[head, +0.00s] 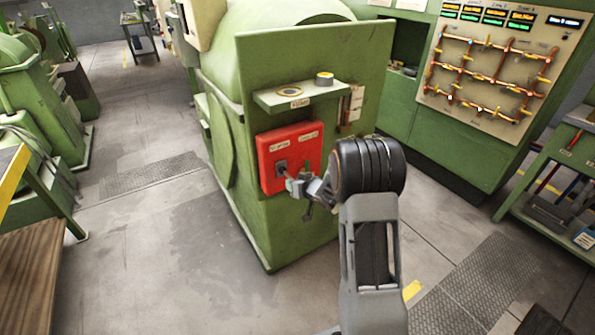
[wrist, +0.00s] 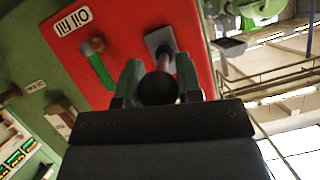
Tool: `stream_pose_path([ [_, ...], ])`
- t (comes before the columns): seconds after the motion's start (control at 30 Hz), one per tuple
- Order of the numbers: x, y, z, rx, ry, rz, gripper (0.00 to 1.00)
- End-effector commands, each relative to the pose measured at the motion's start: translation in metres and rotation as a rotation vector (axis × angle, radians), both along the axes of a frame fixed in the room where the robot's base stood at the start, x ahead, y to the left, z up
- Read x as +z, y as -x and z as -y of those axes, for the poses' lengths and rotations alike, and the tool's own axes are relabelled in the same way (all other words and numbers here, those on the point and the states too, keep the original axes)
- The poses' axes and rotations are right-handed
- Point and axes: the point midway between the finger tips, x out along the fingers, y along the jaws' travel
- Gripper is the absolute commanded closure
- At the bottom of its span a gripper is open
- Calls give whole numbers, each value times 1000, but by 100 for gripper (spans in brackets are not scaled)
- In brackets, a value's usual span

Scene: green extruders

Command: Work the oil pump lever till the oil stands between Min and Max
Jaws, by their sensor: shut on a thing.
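A red box (head: 290,155) with two white labels is fixed to the green machine front. On it, a lever with a black knob (wrist: 158,88) comes out of a grey plate (wrist: 160,40). My gripper (head: 293,186) is at this lever. In the wrist view its two green fingers stand on either side of the black knob, shut on it. A green handle (wrist: 102,70) sits beside it, by a label reading "Oil fill" (wrist: 76,20). A narrow pale gauge-like strip (head: 356,100) is on the machine to the right; any oil level or marks there are too small to read.
A panel of orange pipes (head: 490,75) stands at the right. Bare floor (head: 150,245) lies to the left of the machine.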

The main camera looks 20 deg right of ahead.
Motion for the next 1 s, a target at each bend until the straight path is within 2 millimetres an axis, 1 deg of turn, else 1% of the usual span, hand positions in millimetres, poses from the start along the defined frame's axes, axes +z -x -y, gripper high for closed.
stream_pose_path([
  [0.03,19,0,0,1,7,-38,100],
  [0.1,22,-1,0,0,16,-86,100],
  [0.27,26,-2,0,0,33,-176,100],
  [0.6,36,-7,-1,1,31,-161,100],
  [1.0,40,-9,-2,2,31,-157,100],
])
